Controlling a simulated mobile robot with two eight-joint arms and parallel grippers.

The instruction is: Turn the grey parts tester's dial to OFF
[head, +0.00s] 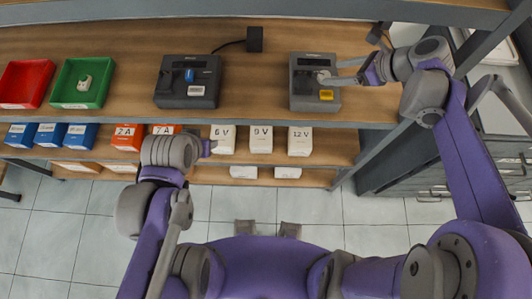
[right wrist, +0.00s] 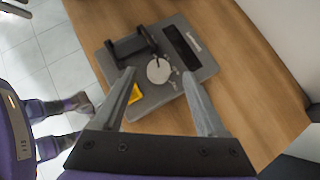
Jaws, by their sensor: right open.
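The grey parts tester (head: 302,100) stands on the wooden worktop, right of centre in the head view, with a dark display and a yellow label. In the right wrist view the tester (right wrist: 203,62) shows a round pale dial (right wrist: 158,70), small marks beside it that are too small to read, and a black raised part. My right gripper (head: 328,78) is open over the tester; in the right wrist view its fingertips (right wrist: 159,75) lie either side of the dial, with no clear contact. My left gripper (head: 208,148) is near the shelf front, its fingers mostly hidden.
A darker tester-like device (head: 172,92) with a blue part stands to the left. A black block with a cable (head: 254,39) lies behind. Green (head: 97,98) and red (head: 15,98) trays stand at far left. Labelled bins, such as 12 V (head: 300,148), line the shelf below.

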